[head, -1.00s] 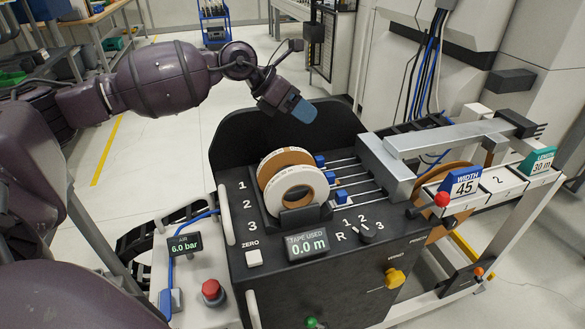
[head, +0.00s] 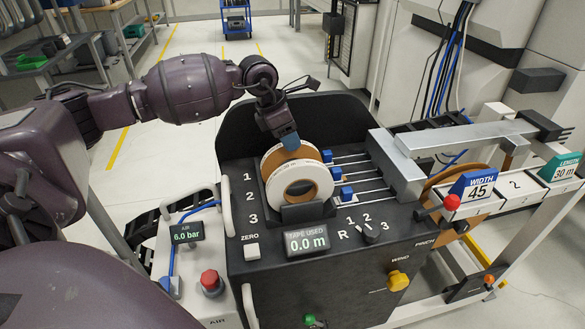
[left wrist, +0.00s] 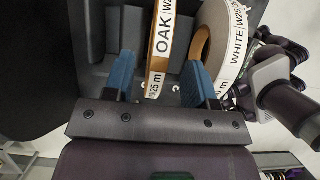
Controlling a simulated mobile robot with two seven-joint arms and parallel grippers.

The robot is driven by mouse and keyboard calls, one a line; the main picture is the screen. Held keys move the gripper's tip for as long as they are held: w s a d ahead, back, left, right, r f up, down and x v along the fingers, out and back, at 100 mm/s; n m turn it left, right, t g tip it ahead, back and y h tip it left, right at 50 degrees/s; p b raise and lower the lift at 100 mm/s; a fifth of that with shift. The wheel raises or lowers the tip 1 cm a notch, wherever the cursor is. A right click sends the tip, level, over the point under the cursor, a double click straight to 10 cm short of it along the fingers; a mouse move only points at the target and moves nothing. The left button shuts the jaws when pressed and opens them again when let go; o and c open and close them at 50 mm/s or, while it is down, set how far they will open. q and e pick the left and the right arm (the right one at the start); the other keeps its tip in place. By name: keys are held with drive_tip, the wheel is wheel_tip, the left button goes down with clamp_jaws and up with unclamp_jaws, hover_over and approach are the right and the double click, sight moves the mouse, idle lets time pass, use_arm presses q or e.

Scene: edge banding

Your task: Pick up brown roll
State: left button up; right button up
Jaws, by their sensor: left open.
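The brown roll (head: 313,153), labelled OAK in the left wrist view (left wrist: 160,45), stands upright in the black holder of the machine, behind the white roll (head: 328,183). The white roll, labelled WHITE, also shows in the left wrist view (left wrist: 232,25), beside the brown one. My left gripper (head: 290,142) is at the top of the brown roll. In the left wrist view its blue fingertips (left wrist: 160,82) are apart, one on each side of the brown roll's rim. Contact cannot be told. My right gripper is not in view.
The machine's black back panel (head: 240,125) rises behind the rolls. Blue sliders (head: 346,193) on rods lie to their right, with a grey metal housing (head: 397,165) beyond. A white handle (head: 226,213) stands at the left.

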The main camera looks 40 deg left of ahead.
sight(295, 156)
use_arm(q)
drive_tip(key=shift+b+x, duration=0.3)
drive_tip(key=shift+x, duration=2.3)
drive_tip(key=shift+s+a, duration=0.15)
drive_tip(key=shift+s, duration=0.05)
drive_tip(key=shift+c, duration=0.5)
clamp_jaws()
